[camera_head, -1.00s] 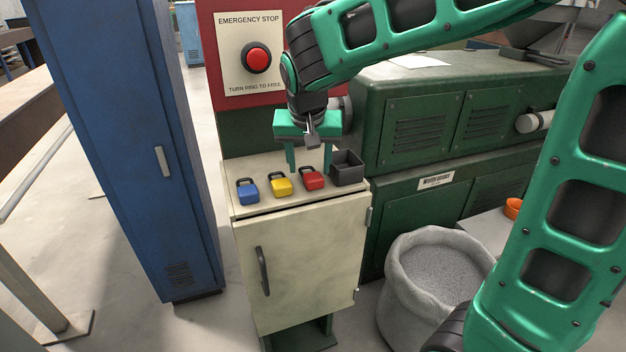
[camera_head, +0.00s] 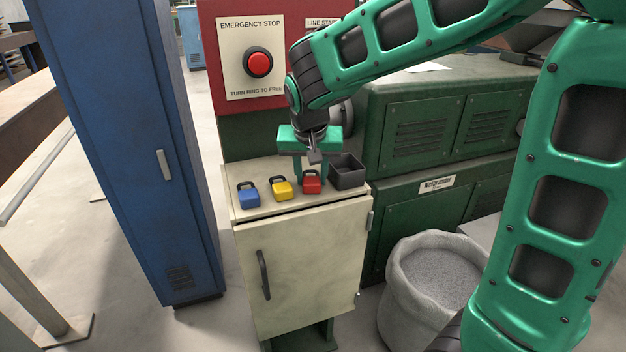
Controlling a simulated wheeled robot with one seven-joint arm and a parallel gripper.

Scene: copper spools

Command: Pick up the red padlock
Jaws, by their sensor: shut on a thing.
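The red padlock (camera_head: 312,183) is on the top of a cream cabinet (camera_head: 263,207), to the right of a yellow padlock (camera_head: 282,190) and a blue padlock (camera_head: 249,197). My gripper (camera_head: 311,177) points down over the red padlock, with its fingers low on either side of it. It is shut on the red padlock, which still appears to be at the height of the cabinet top. The gripper body hides the padlock's far side and part of its shackle.
A dark open box (camera_head: 347,175) stands close to the right of the red padlock. A red panel with an emergency stop button (camera_head: 258,64) rises behind. A blue locker (camera_head: 130,130) stands left, and a grey sack (camera_head: 400,290) stands on the floor at right.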

